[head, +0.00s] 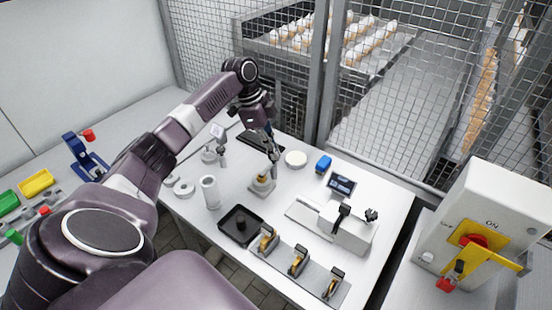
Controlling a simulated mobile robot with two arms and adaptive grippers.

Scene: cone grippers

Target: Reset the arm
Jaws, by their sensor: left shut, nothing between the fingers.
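My left arm comes in from the left and reaches over the white table (285,235). My left gripper (273,170) points down at the arm's end, with its fingers shut and nothing between them. It is just above a small grey stand with a yellowish top (262,183); I cannot tell whether the two touch. My right gripper does not show.
A black tray (226,230), a white cylinder (210,192) and a strip with several yellow-black pieces (299,262) are on the table. A grey device (335,225) is at right. Beyond it is a box with a red knob (480,235). Wire mesh (420,100) closes the back.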

